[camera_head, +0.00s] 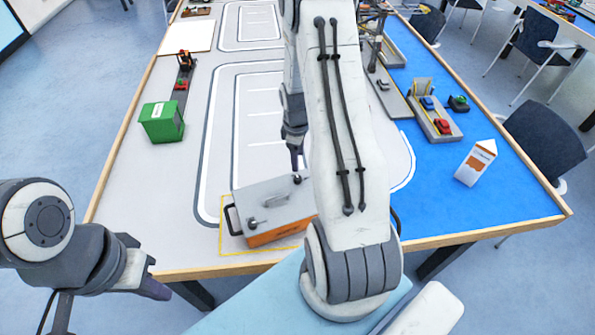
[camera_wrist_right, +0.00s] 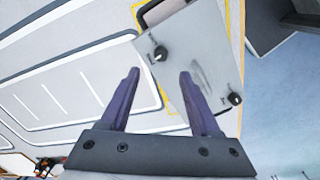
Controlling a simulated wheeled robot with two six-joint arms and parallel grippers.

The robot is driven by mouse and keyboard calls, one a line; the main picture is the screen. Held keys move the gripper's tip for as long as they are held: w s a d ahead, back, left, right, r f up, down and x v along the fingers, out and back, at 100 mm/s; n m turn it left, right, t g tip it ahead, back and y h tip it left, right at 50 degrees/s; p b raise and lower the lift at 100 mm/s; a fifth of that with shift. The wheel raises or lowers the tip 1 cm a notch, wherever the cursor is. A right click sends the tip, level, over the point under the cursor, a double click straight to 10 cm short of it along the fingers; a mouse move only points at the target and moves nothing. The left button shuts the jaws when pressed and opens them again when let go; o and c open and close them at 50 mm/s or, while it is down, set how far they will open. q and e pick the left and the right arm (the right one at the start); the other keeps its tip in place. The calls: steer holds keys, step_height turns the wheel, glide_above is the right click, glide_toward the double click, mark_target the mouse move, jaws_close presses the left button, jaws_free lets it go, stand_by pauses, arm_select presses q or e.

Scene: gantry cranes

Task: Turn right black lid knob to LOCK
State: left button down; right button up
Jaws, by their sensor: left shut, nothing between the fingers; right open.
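A box with a grey lid and orange sides (camera_head: 275,202) stands at the table's near edge. Its lid carries a black knob at left (camera_head: 252,222) and a right black knob (camera_head: 297,180). My right gripper (camera_head: 298,166) is over the right knob's end of the lid. In the right wrist view my right gripper (camera_wrist_right: 160,80) is open, with the grey lid (camera_wrist_right: 195,60) beyond its fingertips and two black knobs (camera_wrist_right: 160,54) (camera_wrist_right: 234,98) apart from the fingers. The LOCK marking is not legible. My left gripper (camera_head: 155,290) is shut and empty, off the table's near left edge.
A green bin (camera_head: 162,122) stands at the table's left. A white and orange carton (camera_head: 475,163) and a grey tray with small red and blue pieces (camera_head: 437,112) are on the blue area. My right arm hides part of the box and table centre.

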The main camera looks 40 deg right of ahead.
mark_target(298, 177)
steer(key=f+p, duration=0.1)
steer(key=f, duration=0.8)
steer(key=shift+w+d+f+p, duration=0.2)
steer(key=shift+f+p, duration=0.15)
jaws_close()
